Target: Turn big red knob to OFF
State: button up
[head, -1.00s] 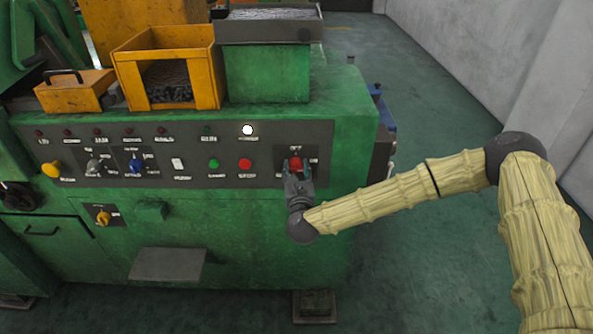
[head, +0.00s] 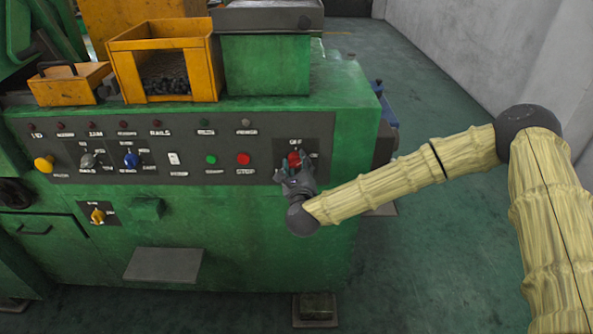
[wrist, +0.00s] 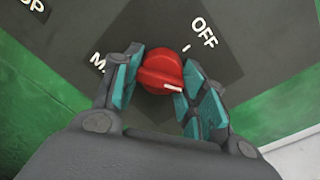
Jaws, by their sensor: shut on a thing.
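The big red knob (head: 294,158) is at the right end of the green machine's dark control panel, with the OFF label above it. In the wrist view the knob (wrist: 160,70) sits between my gripper's (wrist: 166,82) teal-padded fingers, one on each side. My gripper (head: 294,174) is shut on the knob. A white mark on the knob shows at its lower right in the wrist view. The OFF label (wrist: 203,32) is to the upper right, and another label at left is partly hidden by a finger.
Green (head: 210,160) and red (head: 243,159) buttons lie left of the knob. The lamp (head: 246,131) above them is unlit. Yellow bins (head: 216,75) stand on the machine. A small grey step (head: 165,265) juts from its front.

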jog(key=n+b, duration=0.2)
jog(key=n, duration=0.3)
jog(key=shift+d+r+h, duration=0.1)
jog(key=shift+r+h, duration=0.05)
jog(key=shift+h, duration=0.15)
jog(key=n, duration=0.3)
jog(key=n+b, duration=0.1)
jog(key=n, duration=0.1)
jog(key=shift+r+n+h, duration=0.2)
jog(key=shift+n+h, duration=0.1)
jog(key=shift+n, duration=0.1)
jog(key=shift+w, duration=0.1)
jog(key=o, duration=1)
jog(key=shift+f, duration=0.1)
jog(key=shift+s, duration=0.3)
jog(key=s, duration=0.7)
jog(key=s+r, duration=0.1)
jog(key=s, duration=0.3)
jog(key=shift+s, duration=0.25)
